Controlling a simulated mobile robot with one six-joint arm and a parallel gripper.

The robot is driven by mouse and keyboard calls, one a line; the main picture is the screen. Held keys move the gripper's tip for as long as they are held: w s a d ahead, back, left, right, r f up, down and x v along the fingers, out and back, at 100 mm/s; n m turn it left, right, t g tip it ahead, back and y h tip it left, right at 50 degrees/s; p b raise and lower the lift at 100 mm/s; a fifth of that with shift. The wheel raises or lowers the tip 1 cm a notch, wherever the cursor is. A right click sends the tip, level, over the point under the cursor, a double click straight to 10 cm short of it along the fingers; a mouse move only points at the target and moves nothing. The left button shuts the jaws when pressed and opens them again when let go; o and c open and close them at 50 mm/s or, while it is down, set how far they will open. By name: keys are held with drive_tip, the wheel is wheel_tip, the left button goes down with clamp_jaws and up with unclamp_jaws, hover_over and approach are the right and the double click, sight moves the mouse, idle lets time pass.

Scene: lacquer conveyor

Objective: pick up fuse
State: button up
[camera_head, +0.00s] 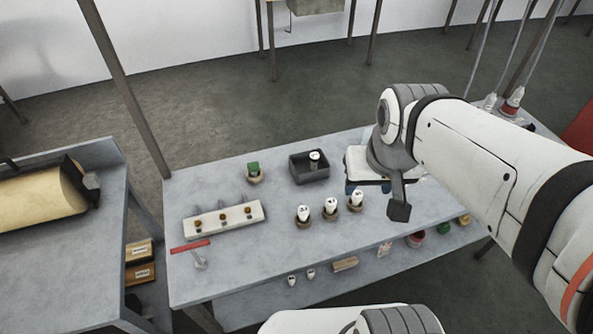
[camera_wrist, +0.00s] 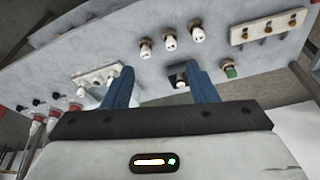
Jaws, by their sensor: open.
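Three white cylindrical fuses stand upright in brown round holders on the grey table: a left one (camera_head: 303,212), a middle one (camera_head: 330,205) and a right one (camera_head: 356,198). The wrist view shows these three near its top centre, with the middle one (camera_wrist: 170,43) between the others. Another white, fuse-like piece (camera_head: 315,155) is in a black open box (camera_head: 309,175). My gripper (camera_head: 368,186) is open and empty, right of the box. Its two blue fingers (camera_wrist: 161,82) are spread in the wrist view. In the head view my wrist partly hides the gripper.
A white block with several brass sockets (camera_head: 225,221) lies on the left of the table, with a red-handled lever (camera_head: 190,246) in front. A green piece (camera_head: 253,168) stands in a round holder behind. Small items line the lower shelf. The table's front middle is clear.

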drive_tip(key=w+a+f+m+g, duration=0.1)
drive_tip(key=w+a+f+g, duration=0.1)
drive_tip(key=w+a+f, duration=0.35)
drive_tip(key=m+g+p, duration=0.1)
hover_over(304, 210)
drive_tip(key=f, duration=0.8)
drive_tip(key=w+f, duration=0.1)
drive_tip(key=f, duration=0.3)
drive_tip(key=shift+f, duration=0.1)
drive_tip(key=shift+s+a+f, duration=0.1)
drive_tip(key=shift+a+f, duration=0.05)
drive_tip(key=shift+f, duration=1.35)
drive_tip(key=f+p, duration=0.1)
drive_tip(key=f, duration=0.1)
drive_tip(key=s+f, duration=0.1)
drive_tip(key=shift+f+p, duration=0.4)
drive_tip(key=shift+f, duration=0.75)
drive_tip(key=shift+w, duration=0.1)
drive_tip(key=shift+c, duration=0.5)
drive_tip(key=c, duration=1)
drive_tip(key=shift+o, duration=0.2)
drive_tip(key=shift+r, duration=0.1)
